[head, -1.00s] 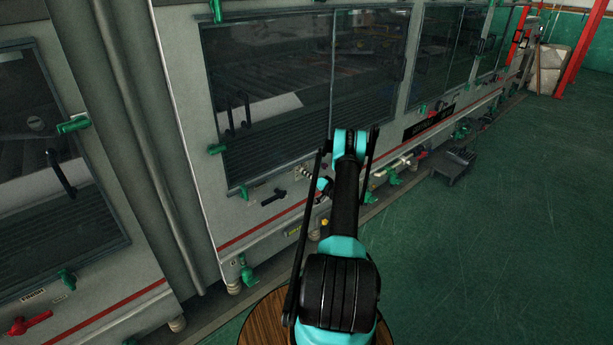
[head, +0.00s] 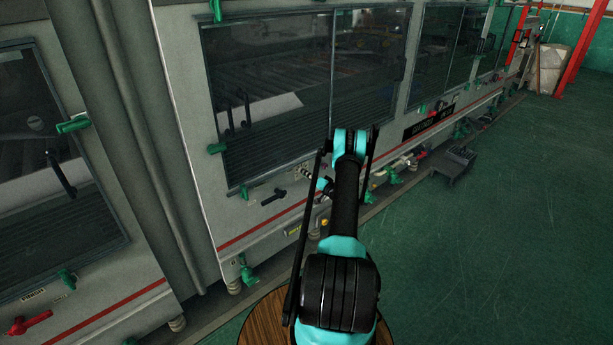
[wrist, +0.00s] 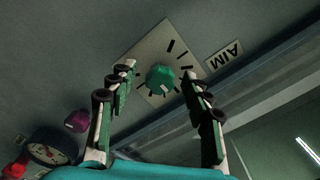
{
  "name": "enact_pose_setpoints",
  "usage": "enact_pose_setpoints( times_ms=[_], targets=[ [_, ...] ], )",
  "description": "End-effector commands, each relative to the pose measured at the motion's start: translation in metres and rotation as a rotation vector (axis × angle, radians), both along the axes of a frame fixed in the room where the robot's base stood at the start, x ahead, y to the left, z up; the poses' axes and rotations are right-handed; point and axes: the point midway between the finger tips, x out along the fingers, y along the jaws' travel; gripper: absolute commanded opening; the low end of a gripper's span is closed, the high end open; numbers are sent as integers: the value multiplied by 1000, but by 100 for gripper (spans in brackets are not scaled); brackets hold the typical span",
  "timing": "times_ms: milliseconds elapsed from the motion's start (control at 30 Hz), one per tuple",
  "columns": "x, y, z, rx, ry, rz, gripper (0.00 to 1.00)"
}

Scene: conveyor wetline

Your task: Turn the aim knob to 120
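The aim knob (wrist: 161,78) is a small green knob on a pale square dial plate (wrist: 150,52) with black tick marks. A label reading AIM (wrist: 223,55) sits beside the plate and appears turned over in the wrist view. My gripper (wrist: 158,82) is open, with one finger on each side of the knob and a visible gap to it on both sides. A small pale mark shows on the knob's lower edge; the number it points to is not readable.
In the wrist view, a purple knob (wrist: 77,121), a round gauge (wrist: 52,147) and a red part (wrist: 15,167) lie at the lower left. In the head view, a black handle (head: 273,196) and green latches (head: 217,148) stick out from the machine front. Green floor at right is mostly clear.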

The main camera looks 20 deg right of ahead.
Motion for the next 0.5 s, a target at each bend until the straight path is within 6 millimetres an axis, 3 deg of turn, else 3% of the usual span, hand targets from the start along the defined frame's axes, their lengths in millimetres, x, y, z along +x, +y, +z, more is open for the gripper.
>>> enact_pose_setpoints(
  times_ms=[267,500],
  targets=[
    [0,0,8,1,0,0,49],
    [0,0,46,1,0,1,49]
  ],
)
